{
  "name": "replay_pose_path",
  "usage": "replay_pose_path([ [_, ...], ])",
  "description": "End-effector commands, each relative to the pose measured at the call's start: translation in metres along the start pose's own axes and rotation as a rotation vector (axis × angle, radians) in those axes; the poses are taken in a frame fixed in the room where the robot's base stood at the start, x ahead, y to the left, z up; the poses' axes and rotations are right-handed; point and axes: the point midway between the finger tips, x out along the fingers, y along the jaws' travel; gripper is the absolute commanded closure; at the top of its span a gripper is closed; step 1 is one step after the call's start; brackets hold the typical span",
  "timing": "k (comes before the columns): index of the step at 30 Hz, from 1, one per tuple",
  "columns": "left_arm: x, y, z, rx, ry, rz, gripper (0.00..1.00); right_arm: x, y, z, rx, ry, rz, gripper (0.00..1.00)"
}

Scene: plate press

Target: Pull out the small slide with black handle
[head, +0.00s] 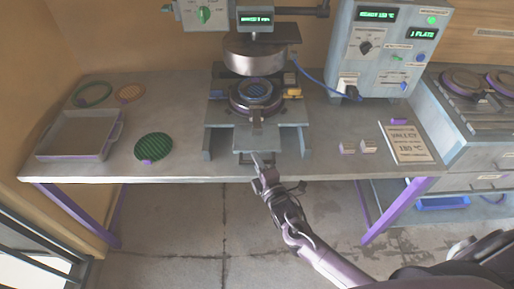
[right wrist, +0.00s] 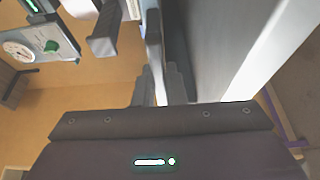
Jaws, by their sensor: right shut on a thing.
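The small slide (head: 268,142) is a grey plate at the front of the press (head: 253,59), reaching toward the table's front edge. Its dark handle (head: 279,159) is a thin bar along the front, partly covered by my gripper. My right gripper (head: 256,160) comes up from below and is shut on the handle. In the right wrist view the fingers (right wrist: 158,75) are close together beside a large grey surface; the handle itself cannot be made out there. My left gripper is not in view.
A round mould (head: 240,101) with a blue patterned disc sits under the press head. A grey tray (head: 70,155) and a green patterned disc (head: 153,147) lie at left. A control box (head: 381,70), small blocks (head: 367,146) and a card (head: 410,146) are at right. The floor in front is clear.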

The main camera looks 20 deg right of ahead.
Motion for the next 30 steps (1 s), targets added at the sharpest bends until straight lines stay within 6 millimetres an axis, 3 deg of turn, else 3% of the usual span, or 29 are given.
replay_pose_path([
  [1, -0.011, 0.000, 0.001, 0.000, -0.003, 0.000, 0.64, -0.014, 0.003, -0.006, 0.000, 0.002, -0.008, 1.00],
  [6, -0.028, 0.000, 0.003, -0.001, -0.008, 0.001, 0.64, -0.053, 0.003, -0.021, -0.001, 0.001, -0.007, 1.00],
  [15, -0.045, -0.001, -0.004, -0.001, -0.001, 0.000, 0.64, -0.107, 0.002, -0.044, 0.000, 0.001, -0.004, 1.00],
  [21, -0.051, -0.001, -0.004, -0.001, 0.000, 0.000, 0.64, -0.127, 0.001, -0.052, -0.001, 0.001, -0.002, 1.00],
  [30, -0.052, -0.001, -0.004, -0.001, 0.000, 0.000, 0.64, -0.133, 0.000, -0.055, -0.002, 0.000, 0.001, 1.00],
])
